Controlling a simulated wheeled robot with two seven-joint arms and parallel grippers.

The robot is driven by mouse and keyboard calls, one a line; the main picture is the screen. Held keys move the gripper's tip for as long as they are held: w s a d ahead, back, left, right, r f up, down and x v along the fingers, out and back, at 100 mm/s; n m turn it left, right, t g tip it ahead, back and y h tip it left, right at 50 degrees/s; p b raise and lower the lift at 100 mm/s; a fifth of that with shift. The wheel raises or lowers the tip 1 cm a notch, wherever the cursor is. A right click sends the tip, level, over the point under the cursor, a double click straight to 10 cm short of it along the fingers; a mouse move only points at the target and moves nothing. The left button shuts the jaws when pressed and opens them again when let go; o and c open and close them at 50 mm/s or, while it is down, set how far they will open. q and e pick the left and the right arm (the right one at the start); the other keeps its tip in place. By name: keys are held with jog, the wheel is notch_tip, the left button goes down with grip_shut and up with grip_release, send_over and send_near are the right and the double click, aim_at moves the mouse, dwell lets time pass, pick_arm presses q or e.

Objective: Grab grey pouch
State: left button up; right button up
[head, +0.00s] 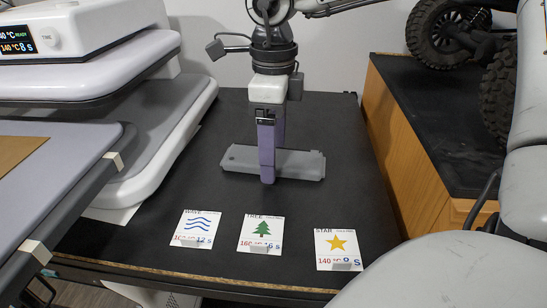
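A flat grey object (300,164), which I take to be the grey pouch, lies on the black table top in the middle of the head view. My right gripper (272,160) points straight down over it, its arm coming in from the upper right. Its purple fingers stand apart, one in front of the grey object and one behind it. The front finger hides part of the object's middle. I cannot tell whether the fingers press on it. My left gripper is not in view.
Three cards, wave (196,227), tree (261,233) and star (338,249), lie along the table's (140,255) near edge. A white heat press (90,65) stands at left. At right a wooden box (400,140) with a black top holds a crawler (450,40) with big tyres.

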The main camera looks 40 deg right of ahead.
jog(key=shift+f, duration=0.1)
jog(key=shift+c, duration=0.4)
jog(key=c, duration=1.1)
